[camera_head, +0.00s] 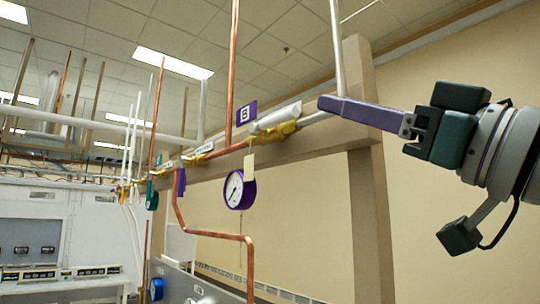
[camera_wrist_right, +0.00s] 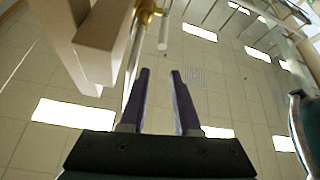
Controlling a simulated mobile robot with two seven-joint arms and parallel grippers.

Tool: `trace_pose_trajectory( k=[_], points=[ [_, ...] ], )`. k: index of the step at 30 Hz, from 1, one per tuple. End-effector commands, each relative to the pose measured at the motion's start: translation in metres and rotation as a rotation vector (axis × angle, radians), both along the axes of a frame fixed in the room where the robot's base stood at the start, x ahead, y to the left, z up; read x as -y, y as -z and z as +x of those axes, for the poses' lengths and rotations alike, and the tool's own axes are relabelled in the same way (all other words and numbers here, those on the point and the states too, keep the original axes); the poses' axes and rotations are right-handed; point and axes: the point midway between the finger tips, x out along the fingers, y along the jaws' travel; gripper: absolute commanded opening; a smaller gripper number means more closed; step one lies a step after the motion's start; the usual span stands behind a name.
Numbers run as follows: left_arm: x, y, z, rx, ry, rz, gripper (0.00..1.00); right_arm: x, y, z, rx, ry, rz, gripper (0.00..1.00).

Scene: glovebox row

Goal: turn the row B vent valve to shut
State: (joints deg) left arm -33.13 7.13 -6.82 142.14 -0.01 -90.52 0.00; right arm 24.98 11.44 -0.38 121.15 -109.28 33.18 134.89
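The row B sign (camera_head: 246,113) is a purple plate with a white letter beside a copper riser. Right of it, a pale lever handle (camera_head: 277,116) slants up to the right above a brass valve body (camera_head: 278,132) on the pipe. My right gripper (camera_head: 322,103) comes in from the right, its purple fingers pointing left, tips close to the lever's end; I cannot tell if they touch. In the right wrist view its fingers (camera_wrist_right: 160,72) are apart with nothing between them. Brass (camera_wrist_right: 148,14) shows beyond the tips. My left gripper is not in view.
A purple-rimmed gauge (camera_head: 240,190) hangs below the valve, with a blank tag (camera_head: 249,167) above it. A copper pipe (camera_head: 215,234) bends down in front. A beige beam and post (camera_head: 371,210) stand behind. Other valves run off to the left.

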Motion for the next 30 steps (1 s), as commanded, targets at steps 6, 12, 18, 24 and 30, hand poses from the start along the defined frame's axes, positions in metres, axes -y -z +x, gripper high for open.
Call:
trace_pose_trajectory(
  k=[6, 12, 18, 24, 30],
  points=[
    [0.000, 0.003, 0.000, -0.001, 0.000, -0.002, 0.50, -0.007, 0.012, 0.019, -0.117, -0.011, -0.066, 0.31],
    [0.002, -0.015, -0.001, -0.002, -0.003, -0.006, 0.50, -0.027, -0.003, 0.041, -0.120, -0.013, -0.066, 0.31],
    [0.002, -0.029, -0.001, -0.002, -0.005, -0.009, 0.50, -0.050, -0.016, 0.067, -0.118, -0.012, -0.068, 0.31],
    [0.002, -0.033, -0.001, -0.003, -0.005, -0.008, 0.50, -0.062, -0.022, 0.082, -0.118, -0.012, -0.066, 0.31],
    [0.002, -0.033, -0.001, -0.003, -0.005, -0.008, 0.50, -0.065, -0.021, 0.085, -0.117, -0.012, -0.067, 0.31]
  ],
)
